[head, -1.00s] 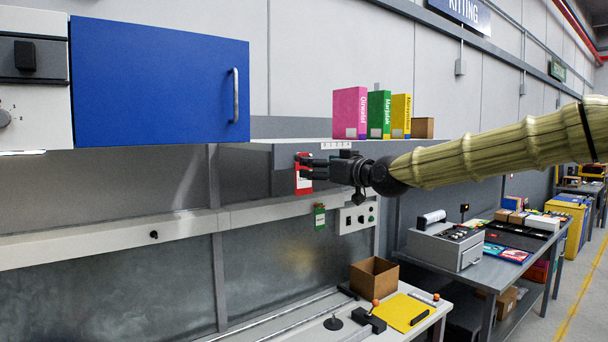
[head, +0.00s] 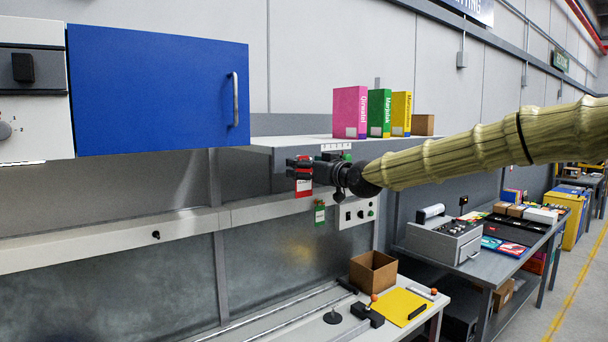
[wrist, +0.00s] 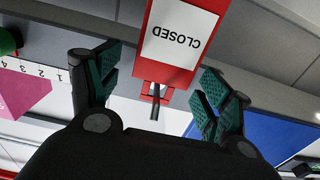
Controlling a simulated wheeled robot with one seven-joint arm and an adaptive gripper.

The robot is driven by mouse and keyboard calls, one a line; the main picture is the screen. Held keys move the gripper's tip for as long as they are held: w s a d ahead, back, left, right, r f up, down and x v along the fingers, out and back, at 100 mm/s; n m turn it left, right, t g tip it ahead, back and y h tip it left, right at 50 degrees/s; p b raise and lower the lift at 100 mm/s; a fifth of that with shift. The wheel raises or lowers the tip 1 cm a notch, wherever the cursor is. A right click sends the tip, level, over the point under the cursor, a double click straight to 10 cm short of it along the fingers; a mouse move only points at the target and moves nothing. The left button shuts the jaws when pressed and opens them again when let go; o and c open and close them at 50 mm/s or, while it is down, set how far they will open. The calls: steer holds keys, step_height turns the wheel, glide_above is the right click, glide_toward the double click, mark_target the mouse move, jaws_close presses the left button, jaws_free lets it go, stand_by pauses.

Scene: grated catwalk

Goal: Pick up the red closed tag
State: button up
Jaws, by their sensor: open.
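The red closed tag (wrist: 180,38) hangs in the wrist view, upside down, with a white panel reading CLOSED. Its narrow red end with a slot lies between my gripper's fingers. My gripper (wrist: 155,88) is open, with one green-padded finger on each side of the tag and a visible gap on both sides. In the head view the red tag (head: 304,187) hangs at the front of the shelf, and my gripper (head: 298,170) is at its upper part, covering some of it. A dark peg shows at the tag's slot.
A green tag (head: 319,212) hangs just below and right. The shelf (head: 290,143) above carries pink, green and yellow boxes and a small carton. A blue cabinet door (head: 160,90) is at left. A control box (head: 357,213) is at right.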

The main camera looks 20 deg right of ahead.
steer(key=shift+w+a, duration=0.2)
steer(key=shift+w, duration=0.2)
steer(key=c, duration=0.9)
steer(key=shift+r, duration=0.1)
